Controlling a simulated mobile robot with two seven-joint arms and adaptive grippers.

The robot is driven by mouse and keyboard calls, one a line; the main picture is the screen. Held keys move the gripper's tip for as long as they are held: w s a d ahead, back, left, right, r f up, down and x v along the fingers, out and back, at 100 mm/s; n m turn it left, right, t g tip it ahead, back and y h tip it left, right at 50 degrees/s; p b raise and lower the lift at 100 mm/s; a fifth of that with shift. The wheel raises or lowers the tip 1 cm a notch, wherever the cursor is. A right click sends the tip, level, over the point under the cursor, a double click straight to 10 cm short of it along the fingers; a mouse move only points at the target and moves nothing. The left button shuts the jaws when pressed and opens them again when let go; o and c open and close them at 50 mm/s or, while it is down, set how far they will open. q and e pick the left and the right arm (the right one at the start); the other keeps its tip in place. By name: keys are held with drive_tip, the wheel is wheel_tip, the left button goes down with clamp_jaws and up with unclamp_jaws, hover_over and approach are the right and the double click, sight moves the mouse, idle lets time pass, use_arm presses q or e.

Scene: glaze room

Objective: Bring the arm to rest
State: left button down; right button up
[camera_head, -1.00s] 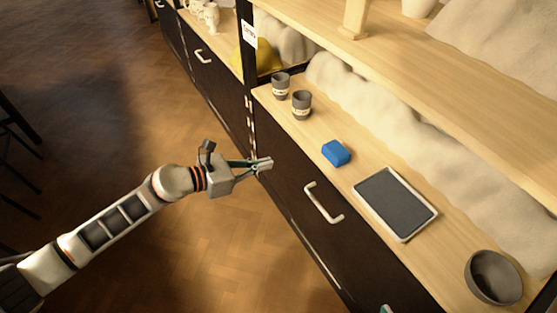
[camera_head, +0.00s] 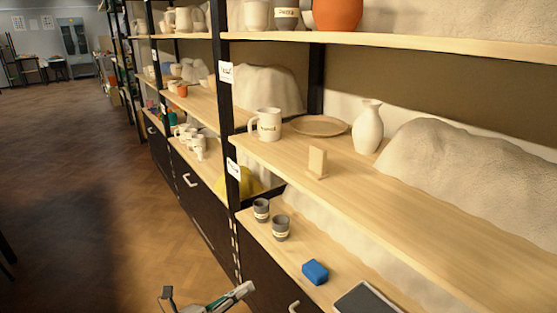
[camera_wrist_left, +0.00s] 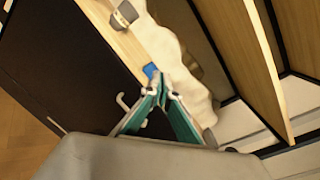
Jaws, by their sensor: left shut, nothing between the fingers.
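My left gripper (camera_head: 244,290) shows at the bottom of the head view, in front of the dark drawer fronts. Its fingers are together with nothing between them. In the left wrist view the closed fingertips (camera_wrist_left: 160,90) point toward the lower shelf. A blue block (camera_head: 315,271) lies on that shelf, apart from the gripper; it also shows just beyond the fingertips in the left wrist view (camera_wrist_left: 150,70). Most of my left arm is below the head view. My right gripper is not seen.
Two grey cups (camera_head: 280,228) and a dark tablet-like panel (camera_head: 366,300) are on the lower shelf (camera_head: 290,255). The shelf above holds a mug (camera_head: 267,124), a plate (camera_head: 318,125) and a vase (camera_head: 368,128). Open floor (camera_head: 80,180) lies to the left.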

use_arm(q)
drive_tip(key=s+a+r+n+t+y+p, duration=0.25)
drive_tip(key=s+r+n+p, duration=0.2)
drive_tip(key=n, duration=0.45)
drive_tip(key=s+a+f+n+g+y+p, duration=0.1)
drive_tip(key=s+a+f+n+y+p, duration=0.1)
drive_tip(key=s+n, duration=0.6)
drive_tip(key=s+a+f+n+g+y+p, duration=0.1)
drive_tip(key=s+a+f+n+y+p, duration=0.2)
drive_tip(key=s+n, duration=0.4)
drive_tip(key=s+a+f+n+g+y+p, duration=0.1)
drive_tip(key=s+a+f+n+y+p, duration=0.1)
drive_tip(key=s+n, duration=0.6)
drive_tip(key=s+a+f+p, duration=0.1)
drive_tip(key=s+a+p, duration=0.1)
drive_tip(key=s, duration=0.3)
drive_tip(key=shift+s+f+n+g+y+p, duration=0.3)
drive_tip(key=shift+s+f+g+y+p, duration=0.1)
drive_tip(key=shift+p, duration=0.15)
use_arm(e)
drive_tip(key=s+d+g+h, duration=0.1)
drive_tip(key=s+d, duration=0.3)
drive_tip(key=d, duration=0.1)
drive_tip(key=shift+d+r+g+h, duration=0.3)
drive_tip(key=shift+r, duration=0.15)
